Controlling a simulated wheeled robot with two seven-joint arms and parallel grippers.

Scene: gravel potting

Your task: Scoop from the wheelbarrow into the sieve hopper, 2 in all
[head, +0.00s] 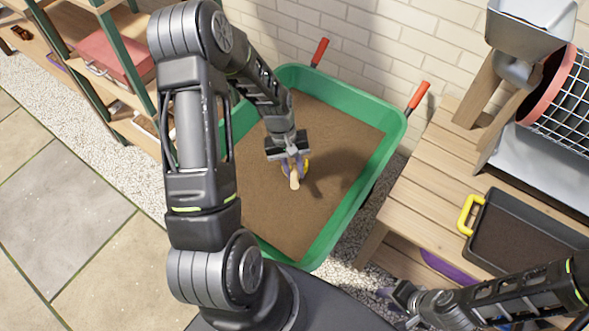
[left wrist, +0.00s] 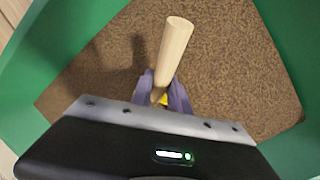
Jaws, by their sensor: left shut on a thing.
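The green wheelbarrow (head: 392,140) is filled with brown gravel and stands in the middle of the head view. My left gripper (head: 294,168) is over the gravel, pointing down, shut on the scoop. The scoop's pale wooden handle (head: 294,181) sticks out from the fingers; it also shows in the left wrist view (left wrist: 174,48). Only a bit of yellow shows by the purple fingers; the scoop's bowl is hidden. The grey sieve hopper (head: 527,28) is at the top right, above the mesh drum. My right gripper (head: 388,294) is low at the right, below the bench; its opening is unclear.
A wooden bench (head: 420,185) stands right of the wheelbarrow. It bears the wire-mesh drum (head: 565,100) with a red ring and a black tray (head: 530,240) with a yellow handle. Shelves with a red case (head: 112,52) are at the left. A brick wall is behind.

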